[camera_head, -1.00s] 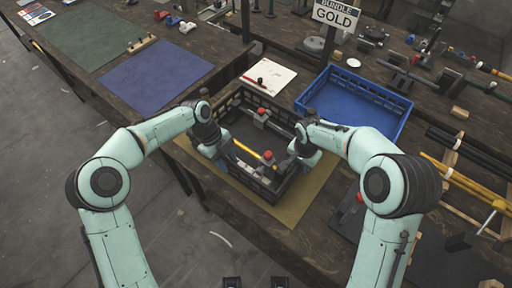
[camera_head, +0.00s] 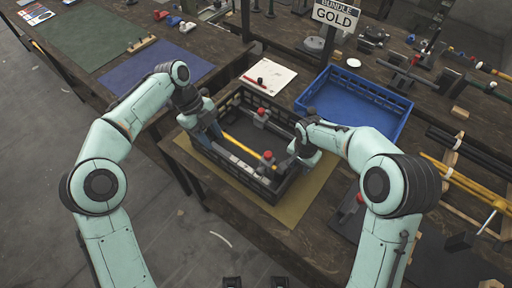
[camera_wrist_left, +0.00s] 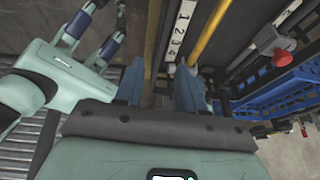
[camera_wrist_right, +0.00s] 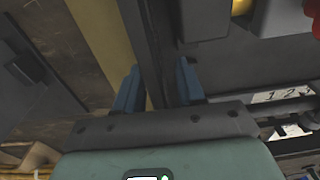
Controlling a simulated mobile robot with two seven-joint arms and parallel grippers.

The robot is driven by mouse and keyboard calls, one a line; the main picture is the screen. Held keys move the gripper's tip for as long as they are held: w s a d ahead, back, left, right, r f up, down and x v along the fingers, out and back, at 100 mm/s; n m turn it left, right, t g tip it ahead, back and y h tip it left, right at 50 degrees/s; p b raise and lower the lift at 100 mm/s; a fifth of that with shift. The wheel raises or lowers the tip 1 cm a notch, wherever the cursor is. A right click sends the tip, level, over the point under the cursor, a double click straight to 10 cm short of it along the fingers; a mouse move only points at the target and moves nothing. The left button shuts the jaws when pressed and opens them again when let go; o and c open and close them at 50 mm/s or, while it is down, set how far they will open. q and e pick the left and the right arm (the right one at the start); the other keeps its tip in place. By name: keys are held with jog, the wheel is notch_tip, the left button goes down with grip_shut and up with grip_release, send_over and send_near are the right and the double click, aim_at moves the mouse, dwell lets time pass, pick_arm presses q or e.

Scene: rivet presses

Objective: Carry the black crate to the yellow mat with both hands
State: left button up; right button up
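The black crate (camera_head: 279,190) sits on the yellow mat (camera_head: 310,193), with mat showing along its near, left and right sides. Inside it are a yellow bar (camera_head: 240,148) and grey parts with red knobs (camera_head: 266,155). My left gripper (camera_head: 212,133) is at the crate's left side; in the left wrist view its fingers (camera_wrist_left: 160,88) are apart, with the crate's wall below between them. My right gripper (camera_head: 294,160) is at the crate's right wall; in the right wrist view its fingers (camera_wrist_right: 160,90) are apart on either side of the wall. Finger contact is not clear.
A blue crate (camera_head: 387,95) stands close at the right behind the black crate. A GOLD sign (camera_head: 336,15) stands behind it. A white sheet (camera_head: 268,77) lies behind the black crate.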

jog(key=r, duration=1.2)
jog(key=shift+s+a, duration=0.15)
jog(key=shift+s, duration=0.15)
